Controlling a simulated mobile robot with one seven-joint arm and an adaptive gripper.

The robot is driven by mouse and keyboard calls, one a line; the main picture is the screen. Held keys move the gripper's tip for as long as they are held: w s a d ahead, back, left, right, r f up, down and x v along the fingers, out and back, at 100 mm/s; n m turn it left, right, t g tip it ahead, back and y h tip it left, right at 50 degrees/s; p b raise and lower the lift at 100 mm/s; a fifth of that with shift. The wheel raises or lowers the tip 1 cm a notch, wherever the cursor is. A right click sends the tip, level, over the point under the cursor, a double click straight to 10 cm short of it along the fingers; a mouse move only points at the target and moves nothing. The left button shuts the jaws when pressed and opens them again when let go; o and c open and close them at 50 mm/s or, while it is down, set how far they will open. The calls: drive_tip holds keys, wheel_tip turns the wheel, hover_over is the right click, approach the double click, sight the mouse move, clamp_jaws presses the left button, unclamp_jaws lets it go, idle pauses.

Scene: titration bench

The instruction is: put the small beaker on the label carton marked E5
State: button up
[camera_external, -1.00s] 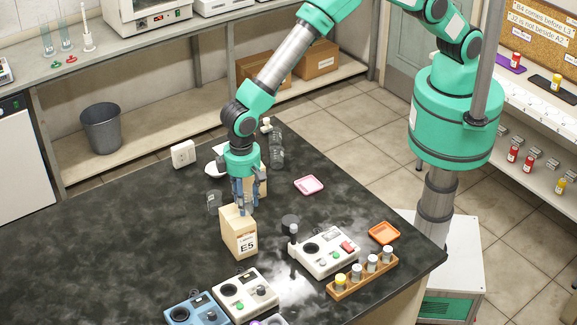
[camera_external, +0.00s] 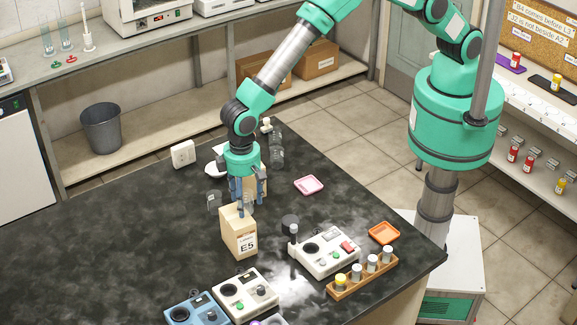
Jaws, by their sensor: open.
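The label carton marked E5 (camera_external: 240,240) is a tan box standing upright on the dark bench, its label facing the front right. My gripper (camera_external: 250,204) points down just above the carton's top, with its fingers spread. I cannot make out a beaker on the carton's top or between the fingers; the fingers hide part of that area. A small clear glass vessel (camera_external: 214,202) stands on the bench just left of the carton, apart from the fingers. I cannot tell whether it is the small beaker.
Another tan box (camera_external: 247,186) is partly hidden behind my gripper. Clear glassware (camera_external: 276,152) stands behind it. A pink dish (camera_external: 309,185), a white instrument (camera_external: 325,250) and a vial rack (camera_external: 362,273) are to the right. The bench's left part is clear.

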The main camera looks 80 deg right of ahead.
wheel_tip(320, 180, up, 12)
drive_tip(key=b, duration=0.1)
idle(0.5)
drive_tip(key=shift+f, duration=0.1)
idle(0.4)
